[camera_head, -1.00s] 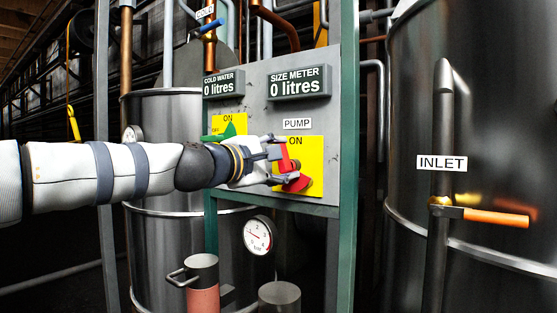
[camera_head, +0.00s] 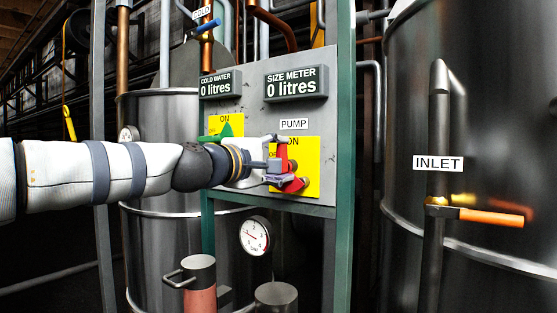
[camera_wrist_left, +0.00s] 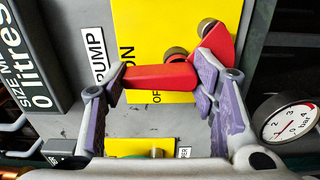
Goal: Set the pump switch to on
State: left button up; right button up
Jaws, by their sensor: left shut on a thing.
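The red pump switch (camera_head: 283,153) sits on a yellow plate (camera_head: 310,160) under the PUMP label (camera_head: 294,124). ON shows at the plate's top, partly covered by my gripper. My left gripper (camera_head: 278,163) is at the switch, one finger at its upper end and one near its lower end. In the left wrist view, my left gripper (camera_wrist_left: 160,84) is shut on the red bar (camera_wrist_left: 160,76), with a fingertip at each end. A second red piece with dark knobs joins the bar's right end. The OFF lettering is partly hidden behind the bar. My right gripper is out of view.
A green switch (camera_head: 225,131) on another yellow plate is close left of the pump plate. Litre meters (camera_head: 296,85) are above. A pressure gauge (camera_head: 255,236) is below. The INLET pipe with an orange handle (camera_head: 490,217) stands at right.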

pick_arm(q)
jog(key=o, duration=1.2)
jog(key=shift+c, duration=0.2)
jog(key=shift+s, duration=0.1)
jog(key=v, duration=1.2)
